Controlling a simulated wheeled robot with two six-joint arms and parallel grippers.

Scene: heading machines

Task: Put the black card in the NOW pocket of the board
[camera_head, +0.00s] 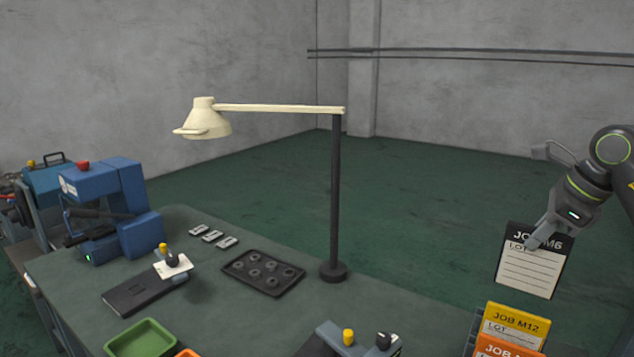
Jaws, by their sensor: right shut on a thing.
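The black card (527,279) has a black header reading JOB M6 and a white lined lower part. It hangs nearly upright at the right of the head view, a little tilted. My right gripper (537,238) is shut on its upper part and covers some of the lettering. The card is above and behind a yellow JOB M12 card (516,322); I cannot tell whether it is fully clear of the holder there. I see no board with a NOW pocket in this view. My left gripper is not in view.
An orange card (495,347) stands before the yellow one. On the green bench (225,312) are a lamp (337,205), a black tray (263,273) of rings, a blue machine (115,210), a green bin (142,340) and a device with knobs (350,345) at the front.

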